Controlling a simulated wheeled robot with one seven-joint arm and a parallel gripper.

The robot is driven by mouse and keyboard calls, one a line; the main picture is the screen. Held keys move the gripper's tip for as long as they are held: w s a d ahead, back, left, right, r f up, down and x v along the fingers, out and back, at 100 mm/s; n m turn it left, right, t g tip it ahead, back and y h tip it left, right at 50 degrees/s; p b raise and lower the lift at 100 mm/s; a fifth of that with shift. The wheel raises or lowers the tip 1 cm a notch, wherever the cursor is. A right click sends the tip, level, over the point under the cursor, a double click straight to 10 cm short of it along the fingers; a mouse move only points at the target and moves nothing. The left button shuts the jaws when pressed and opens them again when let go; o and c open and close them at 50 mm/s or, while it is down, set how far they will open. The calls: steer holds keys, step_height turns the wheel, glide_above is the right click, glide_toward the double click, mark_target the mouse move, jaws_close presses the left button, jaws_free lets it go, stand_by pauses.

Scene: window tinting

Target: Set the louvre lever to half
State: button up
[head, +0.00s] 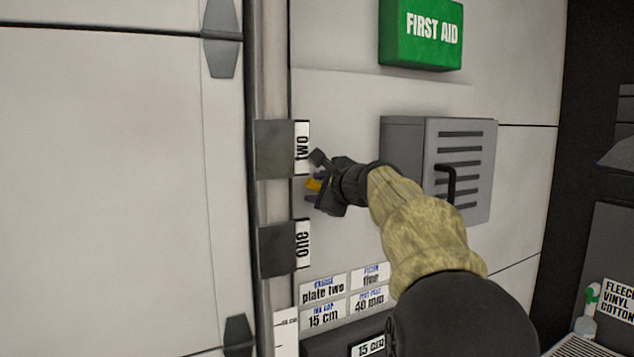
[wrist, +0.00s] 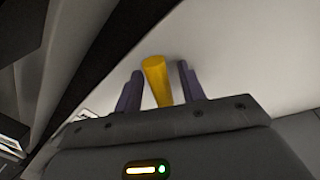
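A grey box with dark louvre slots (head: 472,148) is fixed to the wall, with a black bent handle (head: 450,178) on its front. My forearm hides the box's lower left. My gripper (head: 314,178) is left of the box, close to the wall, beside the plates marked "two" and "one". A yellow rounded bar (head: 314,184) shows at its fingers. In the wrist view this yellow bar (wrist: 157,80) stands between the two purple fingers (wrist: 160,84), with gaps visible on both sides. I cannot tell whether the bar is fixed to the wall or is the louvre lever.
A green first aid box (head: 424,35) is mounted above the louvred box. Dark plates by the label "two" (head: 302,147) and the label "one" (head: 302,243) line the upright post at left. White label cards (head: 323,290) sit below my gripper.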

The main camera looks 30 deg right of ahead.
steer(key=shift+a, duration=0.1)
jaws_close()
